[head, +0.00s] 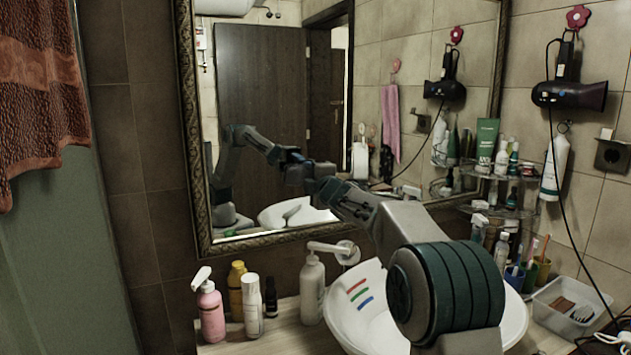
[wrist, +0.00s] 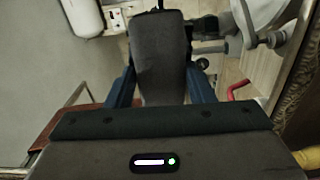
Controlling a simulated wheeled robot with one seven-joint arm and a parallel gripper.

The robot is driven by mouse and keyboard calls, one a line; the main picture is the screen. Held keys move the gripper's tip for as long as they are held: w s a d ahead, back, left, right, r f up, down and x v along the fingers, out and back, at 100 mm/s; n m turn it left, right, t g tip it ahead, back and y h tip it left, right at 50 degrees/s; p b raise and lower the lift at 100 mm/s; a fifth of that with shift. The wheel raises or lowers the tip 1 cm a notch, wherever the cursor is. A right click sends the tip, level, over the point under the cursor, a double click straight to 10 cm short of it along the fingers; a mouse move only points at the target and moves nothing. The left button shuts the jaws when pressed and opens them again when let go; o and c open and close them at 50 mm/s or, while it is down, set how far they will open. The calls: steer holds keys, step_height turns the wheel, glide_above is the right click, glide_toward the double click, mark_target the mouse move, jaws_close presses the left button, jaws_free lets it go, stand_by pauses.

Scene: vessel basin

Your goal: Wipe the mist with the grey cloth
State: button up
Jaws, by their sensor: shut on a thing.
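My gripper (head: 308,174) is raised in front of the mirror (head: 265,75), near its lower middle in the head view. In the wrist view my gripper (wrist: 162,84) has its two blue fingers shut on the sides of the grey cloth (wrist: 160,50), a dark grey, block-like piece. The cloth points away from the wrist towards the mirror. My gripper is close to its own reflection, but I cannot tell whether the cloth touches the glass. I cannot make out a distinct patch of mist on the mirror. My arm hides part of its lower right.
A white basin (head: 345,333) with coloured marks is below my arm. A pink spray bottle (head: 210,312), yellow bottle (head: 236,290), white bottle (head: 252,305) and soap dispenser (head: 312,290) stand left of it. A hair dryer (head: 570,95) and cord hang at right.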

steer(key=shift+s+a+b, duration=0.2)
steer(key=shift+a+b, duration=0.05)
steer(key=shift+a, duration=0.3)
steer(key=shift+s+a+b, duration=0.2)
steer(key=shift+a, duration=0.35)
steer(key=shift+s+f+b, duration=0.1)
steer(key=shift+s+b, duration=0.15)
steer(key=shift+b, duration=0.05)
steer(key=shift+b+v, duration=0.95)
steer(key=shift+v, duration=1.75)
steer(key=shift+d, duration=0.15)
steer(key=shift+b+v, duration=0.4)
steer(key=shift+v, duration=1.05)
